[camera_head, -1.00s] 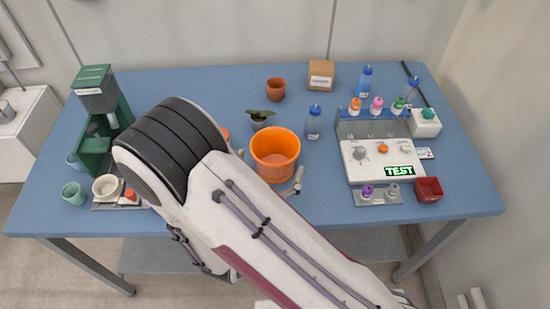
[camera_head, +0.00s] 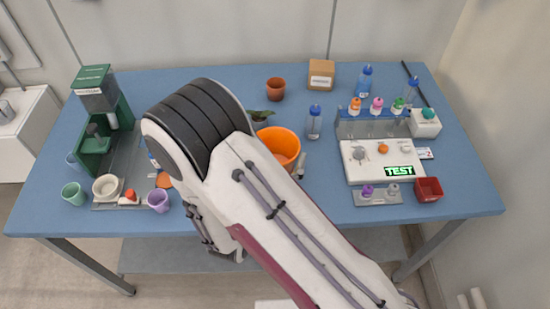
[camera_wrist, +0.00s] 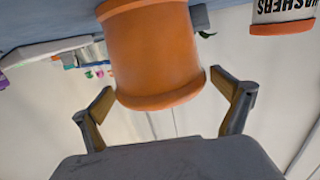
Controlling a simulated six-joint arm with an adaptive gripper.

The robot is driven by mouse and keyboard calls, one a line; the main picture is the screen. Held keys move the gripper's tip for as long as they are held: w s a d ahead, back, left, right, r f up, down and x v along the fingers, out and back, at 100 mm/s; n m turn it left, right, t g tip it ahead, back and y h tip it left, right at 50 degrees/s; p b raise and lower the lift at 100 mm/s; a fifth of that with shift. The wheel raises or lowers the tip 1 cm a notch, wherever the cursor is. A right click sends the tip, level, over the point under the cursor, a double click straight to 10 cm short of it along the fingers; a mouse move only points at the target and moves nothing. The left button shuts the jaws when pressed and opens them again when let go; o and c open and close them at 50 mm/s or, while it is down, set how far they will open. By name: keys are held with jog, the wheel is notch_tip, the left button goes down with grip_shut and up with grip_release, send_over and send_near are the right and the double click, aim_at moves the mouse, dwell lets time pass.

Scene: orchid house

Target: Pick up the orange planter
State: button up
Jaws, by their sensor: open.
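The orange planter (camera_head: 283,143) stands on the blue table near its middle, its left and front parts hidden behind my arm. In the wrist view the orange planter (camera_wrist: 152,50) looms close, picture upside down, with its rim toward my palm. My gripper (camera_wrist: 163,84) is open, one finger on each side of the planter's rim. I see no clear grip on it; whether a finger touches it I cannot tell. In the head view my gripper is mostly hidden behind my arm.
A plant pot (camera_head: 262,117) stands just behind the planter and a clear bottle (camera_head: 314,124) to its right. A smaller terracotta pot (camera_head: 276,88) is farther back. A purple cup (camera_head: 158,200) is at front left. A white test station (camera_head: 375,172) stands on the right. A "WASHERS" container (camera_wrist: 285,15) shows in the wrist view.

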jog(key=shift+x, duration=0.75)
jog(key=c, duration=1.8)
jog(key=shift+r, duration=0.15)
jog(key=shift+r, duration=4.85)
